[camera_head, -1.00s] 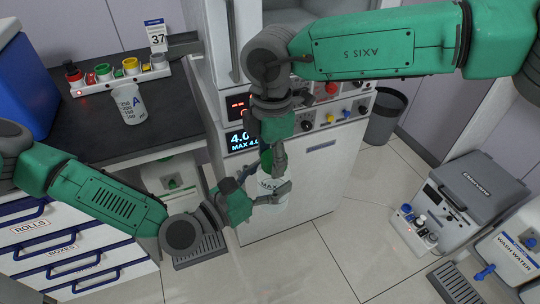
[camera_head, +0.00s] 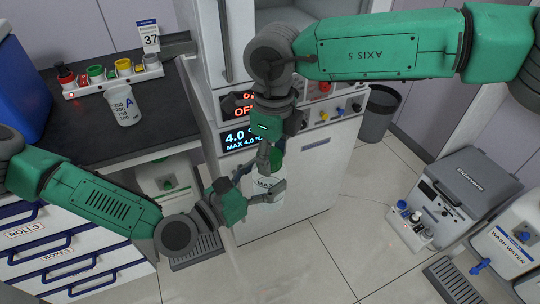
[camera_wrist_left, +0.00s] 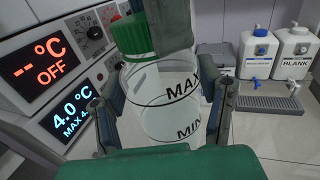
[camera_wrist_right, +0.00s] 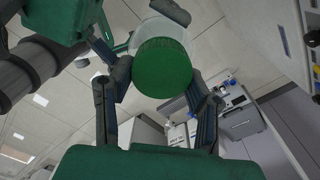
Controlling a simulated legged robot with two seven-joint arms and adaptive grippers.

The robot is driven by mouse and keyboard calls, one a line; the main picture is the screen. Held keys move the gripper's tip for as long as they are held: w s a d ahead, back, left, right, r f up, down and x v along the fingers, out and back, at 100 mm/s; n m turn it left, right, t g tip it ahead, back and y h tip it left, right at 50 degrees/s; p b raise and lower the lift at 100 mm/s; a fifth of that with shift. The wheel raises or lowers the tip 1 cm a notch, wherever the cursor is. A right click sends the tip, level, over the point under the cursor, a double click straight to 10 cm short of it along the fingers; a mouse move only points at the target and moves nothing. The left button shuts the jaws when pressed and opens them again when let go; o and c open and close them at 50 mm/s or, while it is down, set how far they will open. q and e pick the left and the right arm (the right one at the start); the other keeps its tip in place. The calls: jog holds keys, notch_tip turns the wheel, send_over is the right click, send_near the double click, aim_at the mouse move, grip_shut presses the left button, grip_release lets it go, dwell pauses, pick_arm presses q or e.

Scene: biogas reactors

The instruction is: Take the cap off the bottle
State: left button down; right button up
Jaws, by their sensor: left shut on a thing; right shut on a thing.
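A clear bottle (camera_head: 267,187) marked MAX and MIN is held in the air in front of the white machine. My left gripper (camera_head: 262,192) is shut around its body; the left wrist view shows the bottle (camera_wrist_left: 165,105) between the fingers. A ribbed green cap (camera_wrist_left: 130,36) is at the bottle's top, off to the left in that view. My right gripper (camera_wrist_right: 158,85) is shut on the cap (camera_wrist_right: 163,68) from above, a finger on each side. Fingers hide part of the cap, and I cannot tell whether it is still seated.
The white machine (camera_head: 300,190) with lit displays is close behind the bottle. A grey bin (camera_head: 380,112) stands right. Open floor lies in front.

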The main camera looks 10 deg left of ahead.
jog(key=n, duration=0.4)
jog(key=shift+w+a+r+n, duration=0.15)
jog(key=shift+w+n, duration=0.15)
jog(key=n, duration=0.4)
jog(key=shift+w, duration=0.1)
jog(key=n, duration=0.7)
jog(key=shift+w+a, duration=0.15)
jog(key=shift+a, duration=0.1)
jog(key=n, duration=0.6)
jog(key=shift+a+n, duration=0.25)
jog(key=shift+n, duration=0.05)
jog(key=n, duration=0.7)
jog(key=shift+a+r, duration=0.1)
jog(key=shift+a, duration=0.1)
jog(key=o, duration=1.2)
jog(key=shift+o, duration=0.4)
jog(key=shift+d, duration=0.1)
